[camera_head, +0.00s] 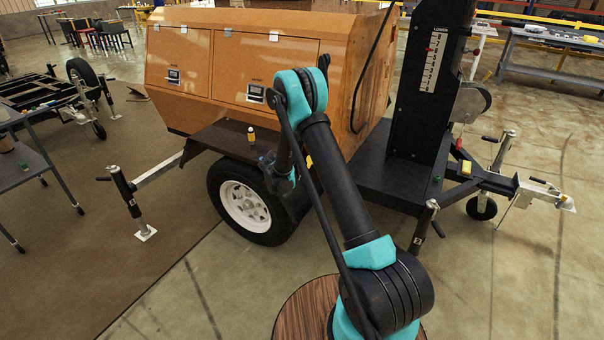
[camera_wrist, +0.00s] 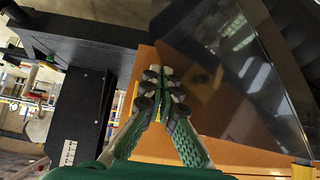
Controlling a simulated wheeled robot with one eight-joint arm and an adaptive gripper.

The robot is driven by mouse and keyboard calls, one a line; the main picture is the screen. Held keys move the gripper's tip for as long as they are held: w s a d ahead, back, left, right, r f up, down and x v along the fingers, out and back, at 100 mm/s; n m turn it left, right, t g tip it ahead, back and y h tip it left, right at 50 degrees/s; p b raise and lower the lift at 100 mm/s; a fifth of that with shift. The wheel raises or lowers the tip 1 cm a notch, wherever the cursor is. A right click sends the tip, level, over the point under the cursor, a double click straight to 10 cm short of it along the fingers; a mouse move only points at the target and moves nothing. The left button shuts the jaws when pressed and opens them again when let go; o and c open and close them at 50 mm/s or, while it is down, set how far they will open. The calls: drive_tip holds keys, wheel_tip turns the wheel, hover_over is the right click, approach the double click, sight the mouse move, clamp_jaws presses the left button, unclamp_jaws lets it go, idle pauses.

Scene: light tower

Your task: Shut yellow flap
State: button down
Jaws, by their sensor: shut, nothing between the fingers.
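I cannot tell for certain which part is the yellow flap. A small yellow patch (camera_head: 309,161) shows beside my arm, low on the orange housing, in the head view. A narrow yellow strip (camera_wrist: 131,102) shows just left of my fingers in the wrist view. My gripper (camera_wrist: 165,84) is shut and empty, with its fingertips together in front of an orange surface (camera_wrist: 185,118). I cannot tell whether they touch it. The trailer's orange housing (camera_head: 250,22) has two side panels with latches, both looking flush.
A black mast (camera_head: 424,90) stands right of the housing; it also shows in the wrist view (camera_wrist: 85,100). A dark fender (camera_head: 222,140) sits above the wheel (camera_head: 245,205), carrying a small yellow-topped post (camera_head: 251,136). A dark glossy panel (camera_wrist: 245,60) fills the wrist view's upper right.

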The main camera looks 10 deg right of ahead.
wheel_tip(320, 180, up, 12)
drive_tip(key=w+d+g+y, duration=0.1)
drive_tip(key=g+y, duration=0.1)
drive_tip(key=d+x, duration=0.1)
drive_tip(key=x, duration=1.2)
drive_tip(key=shift+w, duration=0.45)
drive_tip(key=shift+f+t+h, duration=0.5)
drive_tip(key=w+d+f+t+h, duration=0.1)
drive_tip(key=w+d+f, duration=0.2)
drive_tip(key=f, duration=0.3)
drive_tip(key=shift+w+d+t, duration=0.2)
drive_tip(key=shift+w+t, duration=0.1)
drive_tip(key=shift+w, duration=0.5)
drive_tip(key=shift+f, duration=0.2)
drive_tip(key=shift+r, duration=0.15)
